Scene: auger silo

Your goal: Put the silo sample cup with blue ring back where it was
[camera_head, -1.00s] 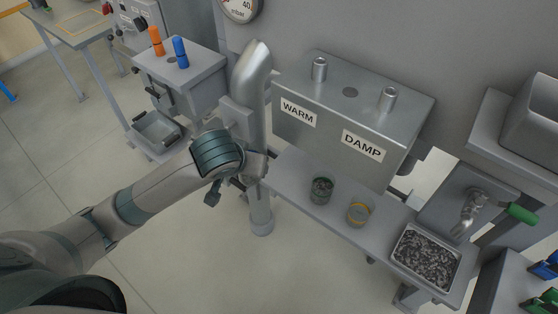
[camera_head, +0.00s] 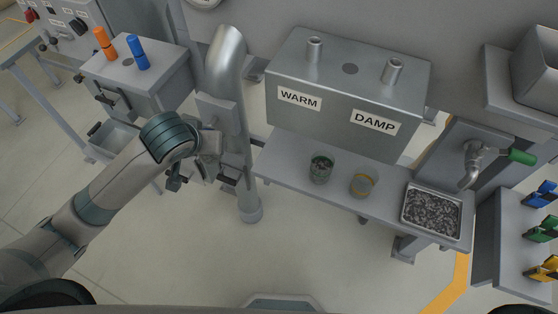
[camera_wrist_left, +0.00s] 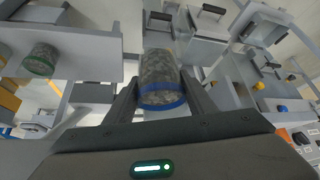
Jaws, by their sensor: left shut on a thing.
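The silo sample cup with the blue ring (camera_wrist_left: 162,82) is a clear cup filled with grey grains. In the left wrist view it sits between the two fingers of my left gripper (camera_wrist_left: 161,98), which is shut on it. In the head view my left gripper (camera_head: 190,174) is beside the metal pipe, left of the shelf (camera_head: 290,172); I cannot make out the blue-ringed cup there. A green-ringed cup (camera_head: 320,169) and a yellow-ringed cup (camera_head: 363,186) stand upright on the shelf. My right gripper is not in view.
The metal pipe (camera_head: 228,75) rises close to my left gripper. Behind the shelf is a box labelled WARM and DAMP (camera_head: 345,95). A tray of grey grains (camera_head: 431,210) stands at the shelf's right end, below a green-handled tap (camera_head: 475,160). The shelf's left end is clear.

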